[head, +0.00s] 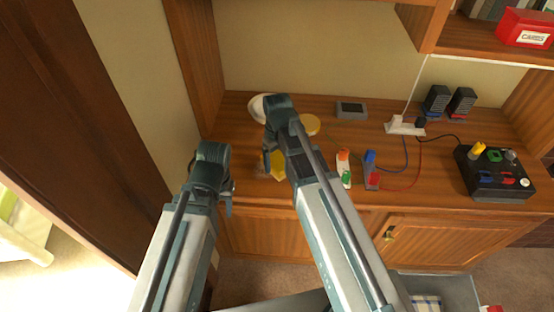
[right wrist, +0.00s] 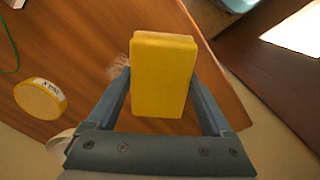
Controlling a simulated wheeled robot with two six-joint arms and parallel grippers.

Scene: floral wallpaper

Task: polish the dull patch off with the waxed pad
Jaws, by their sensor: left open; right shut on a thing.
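A yellow block-shaped pad (right wrist: 163,62) is between the fingers of my right gripper (right wrist: 160,88), which is shut on it. The pad also shows in the head view (head: 278,167), low over the desk's left front, partly behind my arm. A pale, streaky dull patch (right wrist: 117,70) shows on the wood just left of the pad in the right wrist view; the pad and finger hide part of it. I cannot tell whether the pad touches the wood. My left gripper (head: 226,194) is open and empty by the desk's left front edge.
A round yellow wax tin (right wrist: 40,98) lies on the desk (head: 375,150), also seen in the head view (head: 310,125). A white rounded object (head: 257,107) is behind my right arm.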

